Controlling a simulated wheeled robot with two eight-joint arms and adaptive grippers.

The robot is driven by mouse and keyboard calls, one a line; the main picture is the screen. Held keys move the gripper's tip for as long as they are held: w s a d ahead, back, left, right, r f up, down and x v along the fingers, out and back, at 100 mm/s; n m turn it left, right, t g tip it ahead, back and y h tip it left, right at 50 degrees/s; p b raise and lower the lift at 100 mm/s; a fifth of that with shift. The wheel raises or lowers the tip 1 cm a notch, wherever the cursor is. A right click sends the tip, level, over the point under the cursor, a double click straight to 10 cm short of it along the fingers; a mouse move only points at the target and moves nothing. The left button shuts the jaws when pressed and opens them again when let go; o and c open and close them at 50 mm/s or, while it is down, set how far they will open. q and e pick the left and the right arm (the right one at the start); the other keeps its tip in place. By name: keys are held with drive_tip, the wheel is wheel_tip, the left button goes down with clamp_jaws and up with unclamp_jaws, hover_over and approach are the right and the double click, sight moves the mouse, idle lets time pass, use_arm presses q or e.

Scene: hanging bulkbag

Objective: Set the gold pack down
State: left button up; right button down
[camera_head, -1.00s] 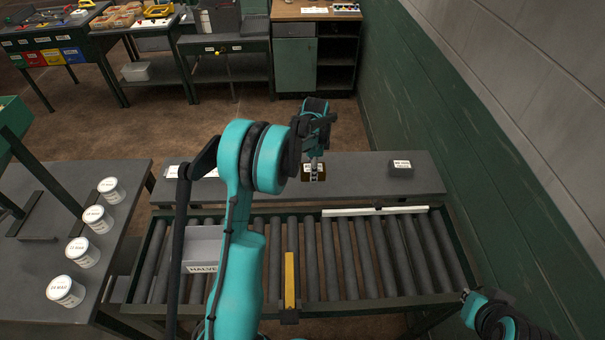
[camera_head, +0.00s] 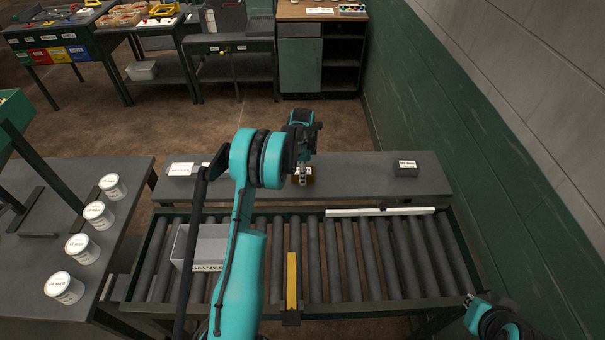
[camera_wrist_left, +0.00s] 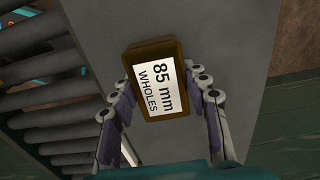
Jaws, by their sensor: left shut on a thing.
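The gold pack (camera_wrist_left: 148,52) is a small brown-gold block with a white label reading "85 mm WHOLES". My left gripper (camera_wrist_left: 158,90) is shut on it, one finger along each side. In the head view the pack (camera_head: 309,172) is mostly behind the left gripper (camera_head: 302,177), over the long grey shelf (camera_head: 350,185) behind the rollers. I cannot tell whether its underside touches the shelf. My right gripper (camera_head: 472,303) is at the lower right, far from the pack; its fingers are too small to read.
A dark labelled pack (camera_head: 405,170) sits at the shelf's right end, and a white-labelled piece (camera_head: 181,169) at its left. A grey bin (camera_head: 184,247) stands on the roller conveyor (camera_head: 350,265). Several white tins (camera_head: 64,288) line the left table.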

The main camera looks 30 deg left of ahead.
use_arm(q)
drive_tip(key=shift+f, duration=0.2)
drive_tip(key=o, duration=1.2)
drive_tip(key=shift+r, duration=0.15)
